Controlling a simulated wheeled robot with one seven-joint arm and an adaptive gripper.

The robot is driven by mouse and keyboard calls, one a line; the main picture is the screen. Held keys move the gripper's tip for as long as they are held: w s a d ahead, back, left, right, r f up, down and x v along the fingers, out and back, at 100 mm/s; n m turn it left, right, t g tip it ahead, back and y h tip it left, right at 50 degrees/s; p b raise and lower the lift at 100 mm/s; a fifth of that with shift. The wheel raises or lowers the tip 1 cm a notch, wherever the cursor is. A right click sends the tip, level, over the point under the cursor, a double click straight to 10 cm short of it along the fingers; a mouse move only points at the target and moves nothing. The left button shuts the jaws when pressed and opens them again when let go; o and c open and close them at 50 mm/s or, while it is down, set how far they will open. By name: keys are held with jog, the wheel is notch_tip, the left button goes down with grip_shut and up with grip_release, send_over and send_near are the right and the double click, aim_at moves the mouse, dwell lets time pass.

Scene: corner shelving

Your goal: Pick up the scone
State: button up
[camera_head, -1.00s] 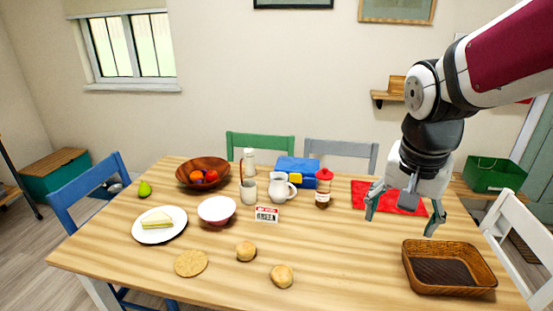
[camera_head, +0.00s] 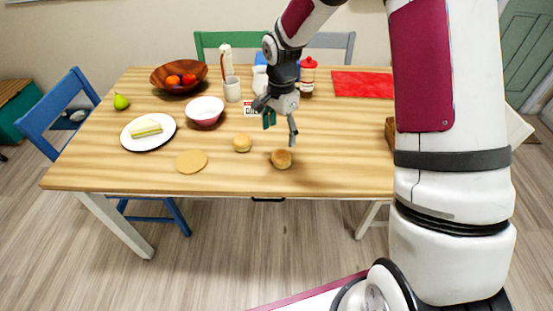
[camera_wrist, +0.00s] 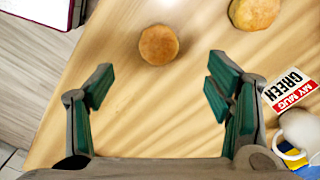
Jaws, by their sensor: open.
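Two round golden-brown baked pieces lie apart on the wooden table (camera_head: 330,130), and I cannot tell surely which is the scone. The nearer round piece (camera_head: 282,158) sits close to the front edge; it also shows in the wrist view (camera_wrist: 159,44), just beyond my fingers. The other round piece (camera_head: 242,143) lies to its left and farther back; it shows at the wrist view's top right (camera_wrist: 254,12). My gripper (camera_head: 281,133) is open and empty above the table, behind the nearer piece. In the wrist view its fingers (camera_wrist: 160,85) are spread with bare table between them.
A flat tan disc (camera_head: 191,161), a plate with a sandwich (camera_head: 134,143) and a bowl (camera_head: 205,111) lie to the left.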

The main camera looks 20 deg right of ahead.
aim_at(282, 154)
notch_tip(282, 154, down, 6)
jog(key=shift+r, duration=0.2)
jog(key=shift+w+d+f, duration=0.1)
jog(key=shift+d+f, duration=0.1)
jog(key=shift+f, duration=1.2)
jog(key=shift+d+f, duration=0.15)
jog(key=shift+f, duration=1.25)
jog(key=shift+c, duration=0.6)
jog(key=c, duration=1.1)
